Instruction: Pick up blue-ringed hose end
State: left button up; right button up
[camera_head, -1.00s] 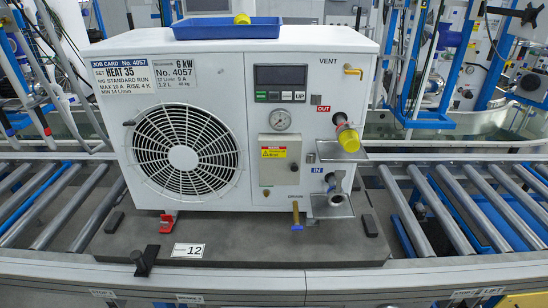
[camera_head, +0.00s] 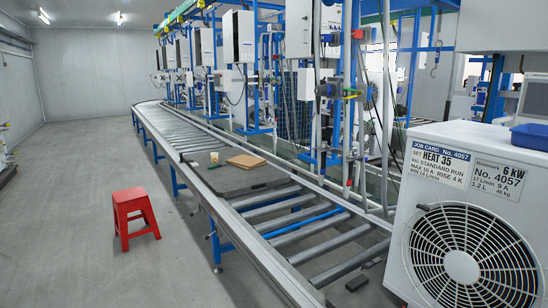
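I cannot make out a blue-ringed hose end in the head view now. Hoses and cables hang among the blue frames of a test station (camera_head: 350,95) beyond the roller conveyor, too small to tell their ends apart. The white pump unit (camera_head: 400,240) stands at the right edge, cut off by the frame, with its job card (camera_head: 438,163) and round fan grille (camera_head: 463,265) showing. Its ports are out of view. Neither of my grippers is in view.
The roller conveyor (camera_head: 320,245) runs from the lower right to the far left. A dark board (camera_head: 235,180) on it carries a brown flat piece (camera_head: 246,161) and a small cup (camera_head: 214,157). A red stool (camera_head: 134,212) stands on the open grey floor at left.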

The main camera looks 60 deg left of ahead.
aim_at(324, 146)
jog(key=u, duration=1.4)
jog(key=i+j, duration=0.35)
jog(key=i, duration=0.15)
jog(key=i+j+u, duration=0.15)
jog(key=i+j, duration=0.2)
jog(key=i, duration=0.2)
